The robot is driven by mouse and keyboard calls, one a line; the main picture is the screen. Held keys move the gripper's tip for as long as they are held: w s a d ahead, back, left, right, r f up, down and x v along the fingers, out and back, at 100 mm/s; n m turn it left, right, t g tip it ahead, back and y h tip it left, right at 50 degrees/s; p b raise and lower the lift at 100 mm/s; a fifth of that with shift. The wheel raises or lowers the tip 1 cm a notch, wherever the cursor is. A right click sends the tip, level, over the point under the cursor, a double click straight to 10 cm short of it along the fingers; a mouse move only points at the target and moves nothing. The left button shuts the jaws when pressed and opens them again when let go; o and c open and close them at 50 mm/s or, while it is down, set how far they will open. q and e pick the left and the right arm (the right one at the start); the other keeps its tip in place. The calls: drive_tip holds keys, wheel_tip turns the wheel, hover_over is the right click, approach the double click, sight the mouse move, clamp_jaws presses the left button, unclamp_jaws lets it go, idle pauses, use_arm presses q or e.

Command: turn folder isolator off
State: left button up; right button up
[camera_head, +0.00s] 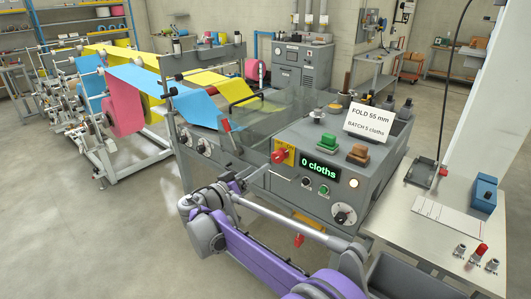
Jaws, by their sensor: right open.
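The folder machine (375,180) stands in the middle right. Its isolator, a red rotary handle on a yellow plate (283,156), is on the left part of the front panel. The handle's exact setting is too small to tell. The display (320,167) reads "0 cloths" in green. My right gripper (266,172) is open just in front of and below the isolator, close to it. I cannot tell whether it touches the handle. My purple right arm reaches up from the bottom. My left gripper is out of view.
The panel also has a green button (327,142), an orange button (357,154), a black knob (343,214) and a lit white lamp (354,183). A side table (432,215) stands at right. Blue, yellow and pink cloth webs feed in from the left.

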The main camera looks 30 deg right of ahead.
sight(275, 158)
drive_tip(key=x, duration=1)
drive_tip(key=shift+s+d+r+p, duration=0.1)
drive_tip(key=shift+s+d+p, duration=0.1)
drive_tip(key=shift+d+p, duration=0.15)
clamp_jaws()
